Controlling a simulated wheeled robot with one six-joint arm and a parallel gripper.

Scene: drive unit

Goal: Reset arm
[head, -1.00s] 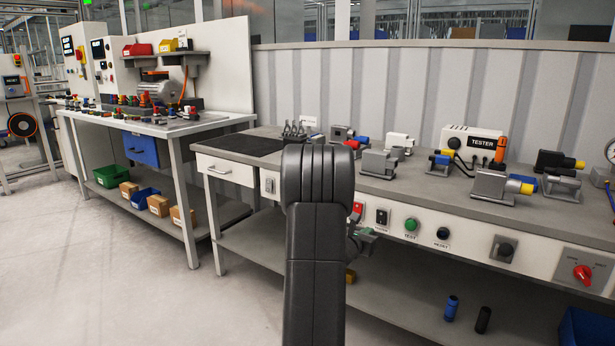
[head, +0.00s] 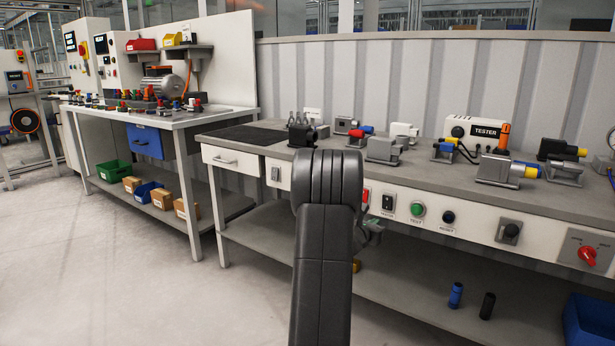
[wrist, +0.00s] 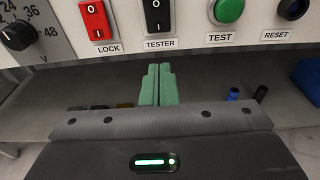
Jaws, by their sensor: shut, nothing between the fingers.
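My arm rises in front of the workbench (head: 430,187) in the head view and hides part of its front panel. My gripper (wrist: 158,70) shows in the wrist view with its two green fingers together and nothing between them. It is in front of and below the panel, apart from the switches as far as I can tell. Above it are the red LOCK switch (wrist: 96,20), the black TESTER switch (wrist: 157,16), the green TEST button (wrist: 228,11) and the RESET button (wrist: 292,8). In the head view only a bit of the gripper (head: 372,228) shows beside my arm.
Drive units and a tester box (head: 475,132) stand on the bench top. The lower shelf holds a blue cylinder (head: 456,295), a black cylinder (head: 487,306) and a blue bin (head: 588,325). A second bench (head: 215,120) stands at left. The floor at left is clear.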

